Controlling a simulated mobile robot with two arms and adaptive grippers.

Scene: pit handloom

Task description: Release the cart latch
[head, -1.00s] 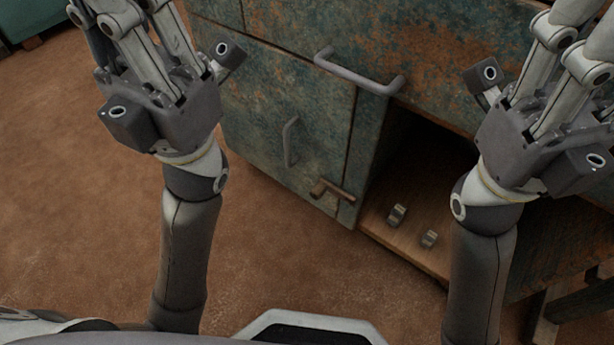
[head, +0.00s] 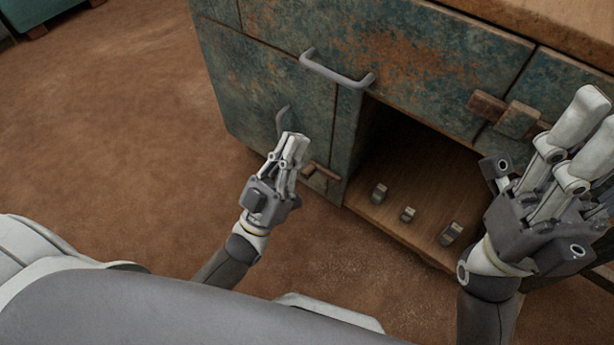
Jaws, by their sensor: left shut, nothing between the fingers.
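A teal, rust-worn cabinet (head: 420,60) stands ahead in the head view. A small brown latch-like bar (head: 322,171) sits low on its left door, near the door's right edge. My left gripper (head: 293,140) is shut and empty, just left of this bar and in front of the door; I cannot tell if it touches. It partly hides the door's grey handle (head: 281,119). A brown bar with a squarish block (head: 516,119) is on the right front; I cannot tell which piece is the cart latch. My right gripper (head: 596,112) has its fingers apart, near the right edge.
A grey drawer handle (head: 336,72) sticks out above the door. An open compartment holds several small metal pieces, one of them at the front (head: 450,233), on its wooden floor (head: 425,220). The brown ground (head: 120,130) at left is clear.

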